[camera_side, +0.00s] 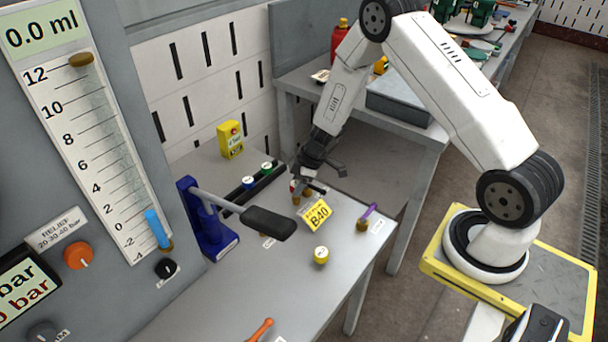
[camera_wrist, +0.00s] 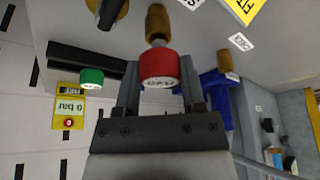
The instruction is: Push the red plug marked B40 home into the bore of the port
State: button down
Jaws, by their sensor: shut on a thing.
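The red plug (camera_wrist: 158,68) sits between the two fingers of my gripper (camera_wrist: 159,88) in the wrist view, its pale marked end facing the camera. My gripper is shut on it. A short grey shank shows beyond the red head, in line with a brass port (camera_wrist: 157,20). I cannot tell how far the shank is inside the bore. In the side view my gripper (camera_side: 307,186) is low over the bench beside the yellow B40 tag (camera_side: 317,214). The brass port (camera_side: 296,199) shows just below it there, and the plug is mostly hidden.
A blue pump (camera_side: 205,225) with a black-gripped lever (camera_side: 268,222) stands left of the port. Green (camera_side: 266,168) and blue (camera_side: 248,182) plugs sit in a black rack behind. A yellow plug (camera_side: 321,256) and a purple-handled brass fitting (camera_side: 367,214) stand toward the front and right.

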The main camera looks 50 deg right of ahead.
jog(key=shift+f, duration=0.85)
jog(key=shift+c, duration=0.5)
grip_release()
jog(key=shift+r, duration=0.1)
jog(key=v, duration=0.7)
jog(key=shift+r, duration=0.3)
jog(key=shift+s+d, duration=0.1)
jog(key=shift+s, duration=0.05)
jog(key=s+a+r+m+h, duration=0.1)
jog(key=s+a+r+m, duration=0.3)
jog(key=s+r, duration=0.3)
jog(key=s+a+r+m+h, duration=0.2)
jog(key=s+a+r+m, duration=0.3)
jog(key=s, duration=0.3)
jog(key=shift+s+a+r+g, duration=0.3)
jog(key=shift+a+r, duration=0.15)
jog(key=shift+r, duration=0.45)
